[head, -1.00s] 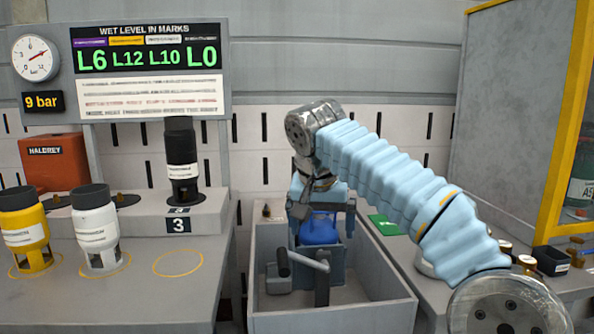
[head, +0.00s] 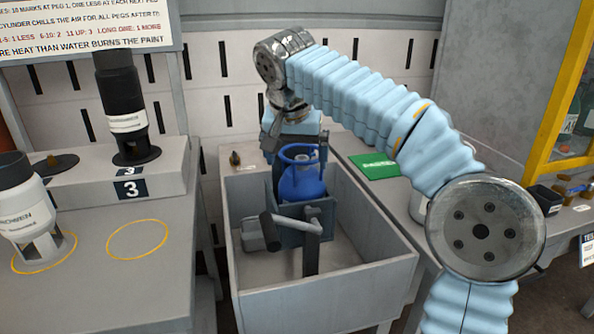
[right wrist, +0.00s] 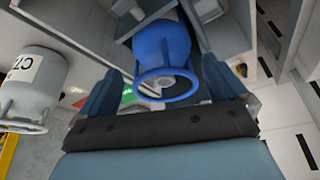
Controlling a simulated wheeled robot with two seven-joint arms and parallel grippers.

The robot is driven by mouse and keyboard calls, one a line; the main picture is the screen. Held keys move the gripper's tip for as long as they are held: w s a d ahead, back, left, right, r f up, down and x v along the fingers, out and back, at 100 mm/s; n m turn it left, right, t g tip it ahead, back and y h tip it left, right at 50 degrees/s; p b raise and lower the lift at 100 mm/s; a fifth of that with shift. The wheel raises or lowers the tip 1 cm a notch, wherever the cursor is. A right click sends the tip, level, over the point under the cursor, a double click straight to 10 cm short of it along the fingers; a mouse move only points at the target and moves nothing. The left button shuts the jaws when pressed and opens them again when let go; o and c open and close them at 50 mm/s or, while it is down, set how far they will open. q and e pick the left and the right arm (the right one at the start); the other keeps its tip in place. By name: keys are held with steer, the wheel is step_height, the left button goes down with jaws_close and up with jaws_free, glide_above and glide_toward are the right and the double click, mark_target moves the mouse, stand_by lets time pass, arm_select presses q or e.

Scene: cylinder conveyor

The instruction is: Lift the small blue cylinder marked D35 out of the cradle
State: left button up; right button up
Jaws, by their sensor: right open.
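The small blue cylinder (head: 301,182) stands upright in a blue-grey cradle (head: 320,224) inside a grey open box. No D35 mark is readable on it. My right gripper (head: 297,153) is open, just above and behind the cylinder's ring-shaped collar. In the right wrist view the blue cylinder (right wrist: 163,50) shows between the two spread fingers of the gripper (right wrist: 160,88), its collar towards the palm. Gaps show on both sides, so the fingers do not appear to grip it. My left gripper is not in view.
The grey box (head: 330,285) has raised walls around the cradle, and a dark-handled lever (head: 290,224) stands in front. A black cylinder (head: 124,105) stands on peg 3 at left, a white one (head: 25,205) nearer. A green card (head: 374,166) lies right of the box.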

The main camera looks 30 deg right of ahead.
mark_target(299, 181)
steer(key=x, duration=0.6)
steer(key=shift+f, duration=0.25)
steer(key=shift+c, duration=0.3)
